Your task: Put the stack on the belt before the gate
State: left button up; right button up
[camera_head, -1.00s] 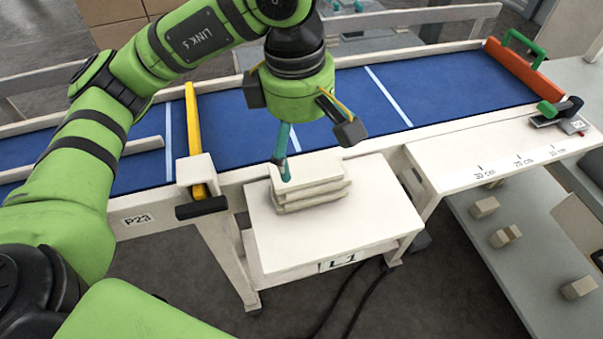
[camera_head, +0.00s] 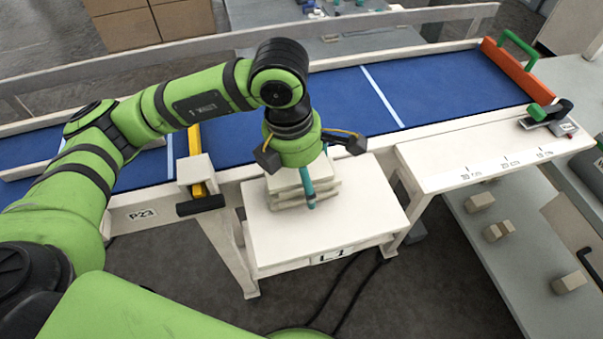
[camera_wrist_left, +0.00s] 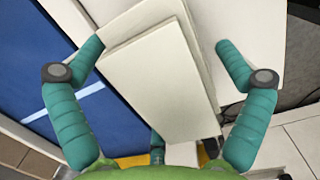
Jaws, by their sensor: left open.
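The stack (camera_head: 291,184) is several pale flat pieces, slightly turned against each other, on a small white table (camera_head: 330,232) marked L1. It fills the middle of the left wrist view (camera_wrist_left: 160,80). My left gripper (camera_head: 308,178) is over the stack, open, with one teal finger in front of it. In the left wrist view its fingertips (camera_wrist_left: 160,46) are on either side of the stack; I cannot tell if the left one touches. The blue belt (camera_head: 440,95) runs behind. A yellow bar (camera_head: 195,140) crosses it at left; an orange barrier with a green handle (camera_head: 515,68) crosses its right end.
A white ledge with a cm scale (camera_head: 450,165) juts from the belt's front rail at right. Small blocks (camera_head: 480,201) lie on a lower grey shelf. A white holder (camera_head: 195,172) sits at the yellow bar's near end. The belt right of my arm is clear.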

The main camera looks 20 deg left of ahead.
pick_arm(q)
jog(key=shift+f, duration=0.15)
jog(key=c, duration=1.3)
jog(key=shift+c, duration=0.2)
